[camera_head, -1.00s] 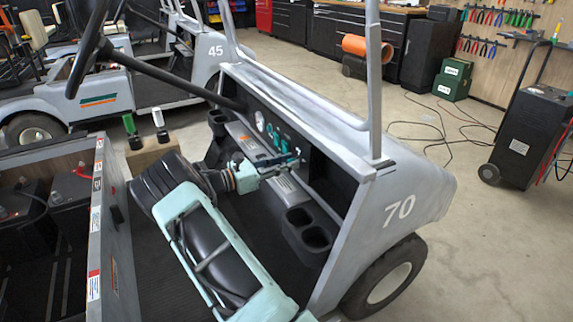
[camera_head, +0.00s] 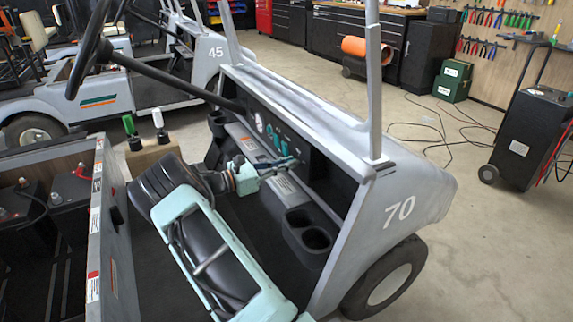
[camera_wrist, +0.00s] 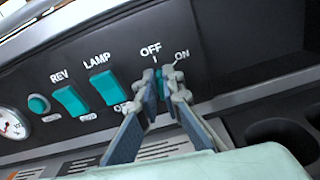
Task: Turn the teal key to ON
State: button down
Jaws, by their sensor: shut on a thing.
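The teal key (camera_wrist: 159,82) stands on the black dashboard, mostly covered by my fingers. Its visible part is near upright, under the OFF label (camera_wrist: 150,51), with the ON label (camera_wrist: 182,55) to its right. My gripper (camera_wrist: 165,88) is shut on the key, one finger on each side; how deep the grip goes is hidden.
Left of the key are the teal LAMP switch (camera_wrist: 108,87), REV switch (camera_wrist: 71,101), a round teal button (camera_wrist: 39,104) and a gauge (camera_wrist: 11,124). Cup holders (camera_head: 309,231) lie right of my gripper. A steering wheel (camera_head: 88,50) and roof post (camera_head: 373,80) stand nearby.

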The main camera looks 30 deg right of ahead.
jog(key=m+b, duration=0.1)
jog(key=m, duration=0.2)
jog(key=m+b, duration=0.1)
jog(key=m, duration=0.3)
jog(key=m+b, duration=0.1)
jog(key=m, duration=0.2)
jog(key=shift+s+f+m, duration=0.25)
jog(key=shift+s+m, duration=0.05)
jog(key=shift+m, duration=0.1)
dwell(0.4)
jog(key=c, duration=2.1)
grip_release()
jog(key=shift+a, duration=0.15)
jog(key=a, duration=1.1)
jog(key=shift+w+a, duration=0.35)
jog(key=shift+a, duration=0.05)
jog(key=shift+r+m, duration=0.1)
jog(key=shift+m, duration=0.2)
